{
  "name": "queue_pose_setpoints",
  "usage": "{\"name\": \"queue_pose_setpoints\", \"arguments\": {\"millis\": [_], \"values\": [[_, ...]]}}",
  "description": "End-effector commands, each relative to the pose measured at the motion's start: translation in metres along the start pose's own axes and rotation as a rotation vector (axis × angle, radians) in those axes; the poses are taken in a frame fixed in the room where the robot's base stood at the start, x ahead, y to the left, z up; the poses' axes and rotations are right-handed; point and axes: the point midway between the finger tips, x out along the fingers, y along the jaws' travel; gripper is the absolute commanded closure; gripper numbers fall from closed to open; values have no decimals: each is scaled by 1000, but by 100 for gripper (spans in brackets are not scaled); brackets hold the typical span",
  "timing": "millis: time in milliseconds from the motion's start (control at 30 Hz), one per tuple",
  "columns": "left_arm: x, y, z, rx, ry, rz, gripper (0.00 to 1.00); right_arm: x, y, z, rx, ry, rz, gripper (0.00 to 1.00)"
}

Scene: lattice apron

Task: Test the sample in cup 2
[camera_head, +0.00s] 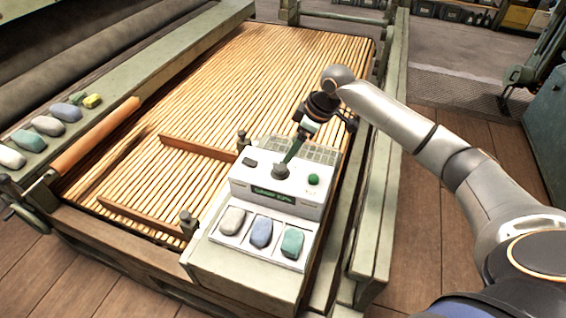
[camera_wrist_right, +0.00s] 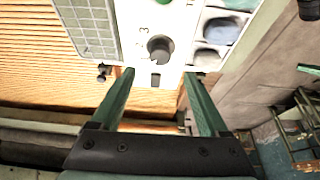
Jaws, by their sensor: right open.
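A white tester box (camera_head: 276,198) with a dark display and a green button (camera_head: 313,180) stands on the near end of the slatted frame. A dark round knob (camera_head: 281,172) is on its top. In the right wrist view the knob (camera_wrist_right: 160,48) has small marks beside it; one looks like a 3. My right gripper (camera_head: 287,161) is open, pointing down over the knob. In the wrist view its green fingers (camera_wrist_right: 159,75) are spread either side of it, with no clear contact. No cup number is readable.
Several coloured stones (camera_head: 48,125) lie on the left rail. Wooden bars (camera_head: 140,219) and dark posts (camera_head: 187,222) stand beside the box on the left. A grid panel (camera_head: 301,151) lies behind the box. The far slats (camera_head: 290,60) are clear.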

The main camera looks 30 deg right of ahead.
Motion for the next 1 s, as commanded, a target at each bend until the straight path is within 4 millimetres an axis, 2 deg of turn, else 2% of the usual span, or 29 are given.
{"name": "queue_pose_setpoints", "arguments": {"millis": [33, 200, 400, 800, 1000], "values": [[1, 0, 1, 0, -1, 1, 100, 13, -1, 0, 1, -1, -4, 22], [3, 1, 3, 1, -6, 4, 100, 46, -1, 0, 0, 0, -3, 22], [5, 3, 2, 1, -3, 8, 100, 71, 0, 0, 1, 0, 0, 22], [5, 5, -1, 2, 2, 12, 100, 79, 0, 0, -1, 0, 1, 22], [5, 5, -1, 3, 2, 12, 100, 79, 0, 0, -1, 0, 1, 43]]}}
